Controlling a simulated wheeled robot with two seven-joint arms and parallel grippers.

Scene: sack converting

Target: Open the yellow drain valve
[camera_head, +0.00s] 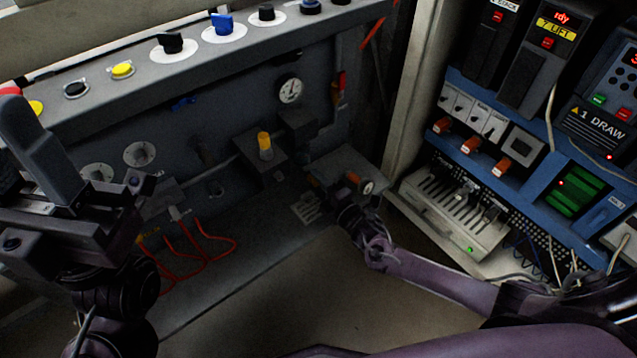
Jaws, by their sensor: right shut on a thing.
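A yellow knob (265,141) stands upright on a dark box on the grey panel; no gripper touches it. I cannot tell whether it is the drain valve. My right gripper (337,205) reaches in low at the panel, beside a grey block (345,166) with an orange part and a small gauge (368,187). It is shut on a small part there, mostly hidden by the gripper and shadow. My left gripper (38,165) is large in the left foreground, away from the knob; its jaw gap does not show clearly.
A sloping ledge carries several knobs, including a blue one (222,22) and a yellow one (122,70). Red cables (190,245) loop at lower left. A round gauge (290,91) is on the panel. A blue control rack (540,150) stands at right. Bare floor (290,290) lies below.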

